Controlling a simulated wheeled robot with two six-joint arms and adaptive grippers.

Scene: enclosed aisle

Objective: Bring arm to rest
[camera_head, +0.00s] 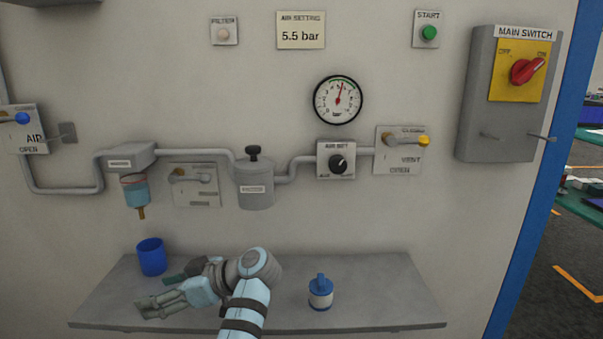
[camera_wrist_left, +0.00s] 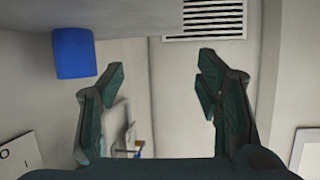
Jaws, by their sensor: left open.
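My left arm, pale blue with grey joints, comes in from the bottom middle of the head view and bends left over the grey shelf (camera_head: 370,290). Its left gripper (camera_head: 152,301) points left, low over the left part of the shelf. In the left wrist view the dark green fingers of the gripper (camera_wrist_left: 161,78) stand apart with nothing between them. A blue cup (camera_head: 151,257) stands on the shelf behind the gripper; it also shows at upper left in the wrist view (camera_wrist_left: 74,53). My right gripper is not in view.
A blue-and-white container (camera_head: 320,293) stands on the shelf right of my arm. Above are a filter with a blue bowl (camera_head: 136,191), pipes, an air set knob (camera_head: 337,163) and a gauge (camera_head: 338,100). A main switch box (camera_head: 503,95) is at right. The shelf's right end is clear.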

